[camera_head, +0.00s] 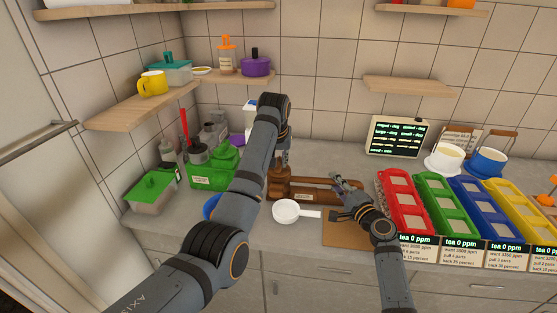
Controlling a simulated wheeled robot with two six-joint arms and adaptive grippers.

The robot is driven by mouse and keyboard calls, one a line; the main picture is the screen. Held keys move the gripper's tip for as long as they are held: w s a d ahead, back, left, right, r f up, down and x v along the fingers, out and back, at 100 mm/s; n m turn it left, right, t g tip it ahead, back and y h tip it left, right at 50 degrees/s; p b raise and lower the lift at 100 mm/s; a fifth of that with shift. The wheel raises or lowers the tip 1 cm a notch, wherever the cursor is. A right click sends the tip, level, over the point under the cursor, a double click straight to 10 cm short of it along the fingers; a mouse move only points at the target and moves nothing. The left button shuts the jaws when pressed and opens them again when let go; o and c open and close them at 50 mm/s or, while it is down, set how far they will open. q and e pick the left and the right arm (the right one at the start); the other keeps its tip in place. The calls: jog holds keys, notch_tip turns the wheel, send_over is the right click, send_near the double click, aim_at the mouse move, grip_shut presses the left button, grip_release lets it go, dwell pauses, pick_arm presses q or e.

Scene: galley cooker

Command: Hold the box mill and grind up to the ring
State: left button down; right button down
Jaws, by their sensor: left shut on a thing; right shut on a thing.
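The brown wooden box mill (305,192) stands on the counter in the middle of the view. It has a taller left end and a long, low part reaching right. My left gripper (284,163) points down over the left end and is shut on the mill's upper part; my forearm hides some of this. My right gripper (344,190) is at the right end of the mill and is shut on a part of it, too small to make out. The ring cannot be made out.
A white handled cup (286,211) sits in front of the mill, beside a brown board (338,233). Red (402,203), green (441,204) and blue (484,206) bins stand right. A green-lidded box (151,190) is left. A display (396,136) stands behind.

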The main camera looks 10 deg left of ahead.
pick_arm(q)
jog(key=shift+m, duration=0.3)
jog(key=m+h, duration=0.1)
jog(key=m, duration=0.1)
jog(key=m+h, duration=0.1)
jog(key=m, duration=0.2)
jog(key=shift+w+a+m, duration=0.1)
jog(key=shift+a+m, duration=0.1)
jog(key=shift+m, duration=0.1)
jog(key=m+g+h, duration=0.1)
jog(key=m, duration=0.2)
jog(key=m+g+h, duration=0.1)
jog(key=m, duration=0.1)
jog(key=shift+w+a+m, duration=0.1)
jog(key=shift+m, duration=0.3)
dwell(0.3)
jog(key=c, duration=1.2)
grip_release()
jog(key=v, duration=1.2)
jog(key=shift+w, duration=0.15)
